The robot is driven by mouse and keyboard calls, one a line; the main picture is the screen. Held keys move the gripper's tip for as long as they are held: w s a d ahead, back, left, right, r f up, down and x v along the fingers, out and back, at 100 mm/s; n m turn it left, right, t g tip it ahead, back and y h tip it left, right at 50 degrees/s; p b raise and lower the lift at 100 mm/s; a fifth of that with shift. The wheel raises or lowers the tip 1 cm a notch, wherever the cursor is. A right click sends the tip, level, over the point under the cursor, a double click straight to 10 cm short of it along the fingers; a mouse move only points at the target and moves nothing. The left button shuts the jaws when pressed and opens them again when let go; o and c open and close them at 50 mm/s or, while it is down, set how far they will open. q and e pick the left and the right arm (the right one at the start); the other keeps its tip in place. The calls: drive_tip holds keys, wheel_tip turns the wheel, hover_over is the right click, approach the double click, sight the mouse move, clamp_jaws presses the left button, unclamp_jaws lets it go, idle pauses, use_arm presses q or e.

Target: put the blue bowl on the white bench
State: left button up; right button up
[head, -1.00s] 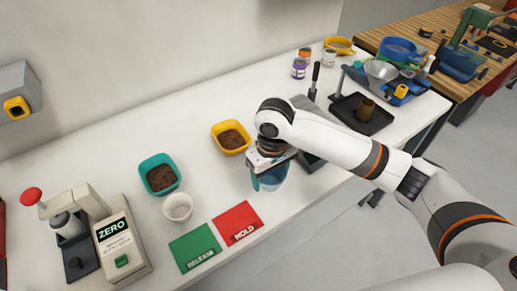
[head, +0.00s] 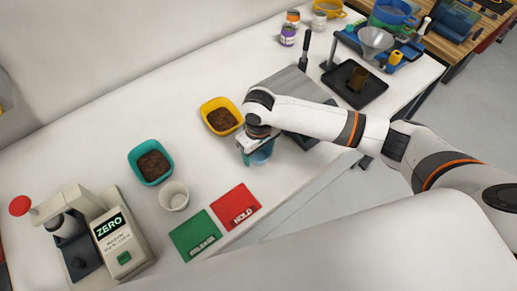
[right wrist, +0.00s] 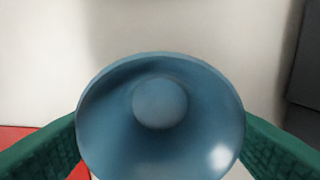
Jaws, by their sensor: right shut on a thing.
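The blue bowl (head: 262,154) is between the fingers of my right gripper (head: 254,150), near the front edge of the white bench (head: 100,125). In the right wrist view the bowl (right wrist: 160,103) is seen into from above, with a green finger pad on each side of it. The right gripper is shut on the bowl. Bench surface shows behind the bowl; I cannot tell whether the bowl touches it. The arm partly hides the bowl in the head view. My left gripper is not in view.
A yellow bowl (head: 204,110), a teal bowl (head: 134,158) and a white cup (head: 174,196) stand left of the gripper. A red HOLD mat (head: 232,203) and a green RELEASE mat (head: 194,232) lie in front. A black tray (head: 372,94) is at right.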

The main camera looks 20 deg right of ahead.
sight(259, 158)
drive_tip(key=shift+f, duration=0.2)
drive_tip(key=o, duration=1)
drive_tip(key=shift+o, duration=0.2)
drive_tip(key=shift+r, duration=0.15)
wheel_tip(259, 158, up, 12)
drive_tip(key=b, duration=0.2)
drive_tip(key=shift+s, duration=0.1)
